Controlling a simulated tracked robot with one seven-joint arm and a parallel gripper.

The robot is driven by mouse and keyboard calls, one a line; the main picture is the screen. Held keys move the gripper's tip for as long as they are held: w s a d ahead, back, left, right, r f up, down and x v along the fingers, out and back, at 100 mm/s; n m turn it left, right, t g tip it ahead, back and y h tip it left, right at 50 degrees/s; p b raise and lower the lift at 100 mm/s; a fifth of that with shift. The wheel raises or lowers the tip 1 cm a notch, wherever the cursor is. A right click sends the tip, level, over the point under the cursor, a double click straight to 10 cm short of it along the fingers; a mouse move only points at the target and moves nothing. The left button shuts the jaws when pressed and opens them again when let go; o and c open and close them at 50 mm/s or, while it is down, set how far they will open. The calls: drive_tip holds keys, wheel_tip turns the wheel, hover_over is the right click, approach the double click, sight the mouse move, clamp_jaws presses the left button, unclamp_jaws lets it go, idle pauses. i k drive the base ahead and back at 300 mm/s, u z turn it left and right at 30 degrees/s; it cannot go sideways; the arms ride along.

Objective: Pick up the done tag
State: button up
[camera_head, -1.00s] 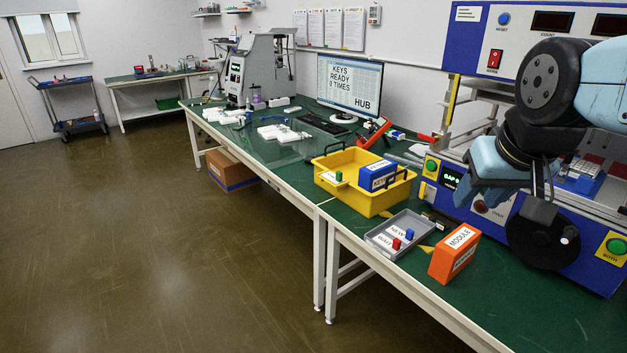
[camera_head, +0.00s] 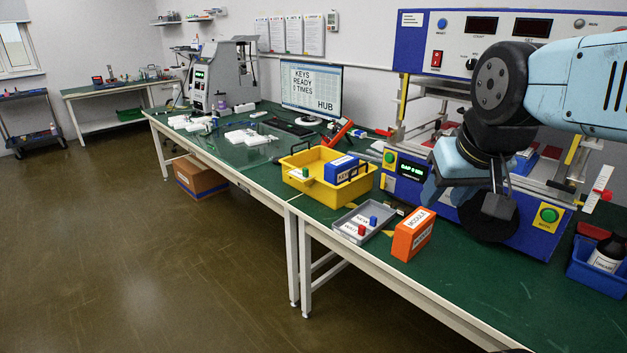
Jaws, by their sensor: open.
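I cannot make out a tag that reads "done". A small white and red tag-like piece (camera_head: 598,188) sits at the right end of the blue test machine; its wording is too small to read. A small yellow piece (camera_head: 387,234) lies between the grey tray and the orange box, and I cannot tell what it is. My gripper (camera_head: 463,198) hangs in front of the blue test machine (camera_head: 527,236), above the green bench. It is open, with nothing seen in it, and its tips are partly hidden by my own wrist parts.
A yellow bin (camera_head: 300,180) holds a blue box (camera_head: 342,170). A grey tray (camera_head: 345,236) holds a red and a blue piece. An orange module box (camera_head: 413,235) stands beside it. A blue bin (camera_head: 590,268) with a bottle is at right. The front right bench (camera_head: 480,275) is clear.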

sight(304, 174)
drive_tip(key=u, duration=0.05)
drive_tip(key=k, duration=0.2)
drive_tip(key=u, duration=0.4)
drive_tip(key=i, duration=0.5)
drive_tip(key=z, duration=0.1)
drive_tip(key=k, duration=1.2)
drive_tip(key=u, duration=0.35)
drive_tip(key=i, duration=0.3)
drive_tip(key=u, duration=0.55)
drive_tip(key=i, duration=2.05)
drive_tip(key=z, duration=0.85)
